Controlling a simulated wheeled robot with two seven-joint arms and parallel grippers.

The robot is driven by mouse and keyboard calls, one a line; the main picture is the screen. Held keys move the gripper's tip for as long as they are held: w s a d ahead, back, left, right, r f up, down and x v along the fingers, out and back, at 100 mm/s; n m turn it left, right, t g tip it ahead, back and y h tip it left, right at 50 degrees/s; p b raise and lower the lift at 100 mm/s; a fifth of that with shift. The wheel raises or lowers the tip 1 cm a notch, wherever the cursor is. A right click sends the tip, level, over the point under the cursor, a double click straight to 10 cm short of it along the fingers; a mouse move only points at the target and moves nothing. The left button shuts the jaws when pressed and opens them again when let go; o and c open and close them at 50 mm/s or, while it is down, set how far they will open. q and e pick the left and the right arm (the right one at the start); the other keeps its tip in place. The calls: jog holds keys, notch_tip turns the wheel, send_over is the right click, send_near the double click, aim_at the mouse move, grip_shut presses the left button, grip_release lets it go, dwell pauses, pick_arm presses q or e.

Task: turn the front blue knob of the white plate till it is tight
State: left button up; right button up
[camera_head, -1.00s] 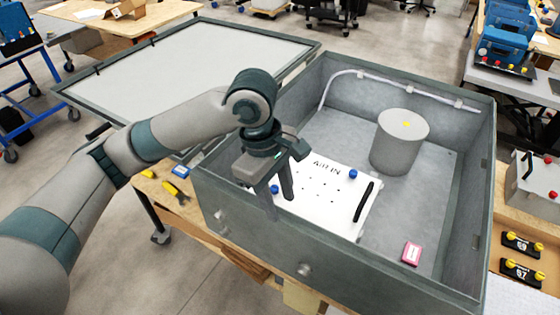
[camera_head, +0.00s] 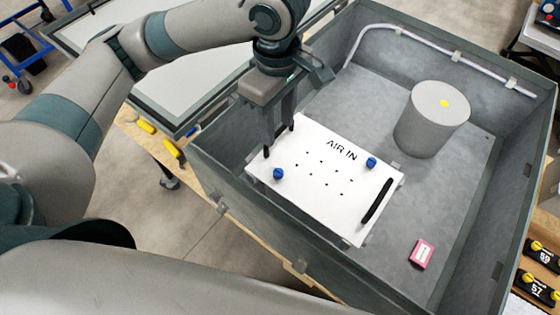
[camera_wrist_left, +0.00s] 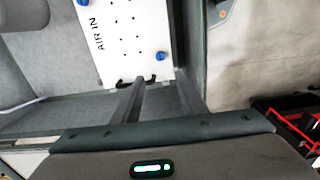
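The white plate (camera_head: 322,210) lies flat in the grey box, marked "AIR IN". Its front blue knob (camera_head: 278,174) sits near the plate's corner by the box's front wall; it also shows in the left wrist view (camera_wrist_left: 161,56). A second blue knob (camera_head: 371,162) sits farther back. My left gripper (camera_head: 279,136) points down at the plate's left edge, beside the front knob and apart from it. Its two fingers are spread with nothing held; in the left wrist view (camera_wrist_left: 158,92) a black handle (camera_wrist_left: 137,82) shows beyond them. Whether the knob is tight cannot be told. My right gripper is out of view.
The grey box's walls (camera_head: 240,235) surround the plate. A grey cylinder (camera_head: 428,125) stands behind it, and a pink box (camera_head: 422,254) lies to its right. A black handle (camera_head: 377,201) rises at the plate's right edge. A pale hose (camera_head: 420,38) runs along the back wall.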

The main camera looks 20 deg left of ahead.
aim_at(278, 172)
pick_arm(q)
notch_tip(278, 172, down, 18)
jog(key=shift+r+p, duration=0.25)
jog(key=shift+p, duration=0.85)
grip_shut()
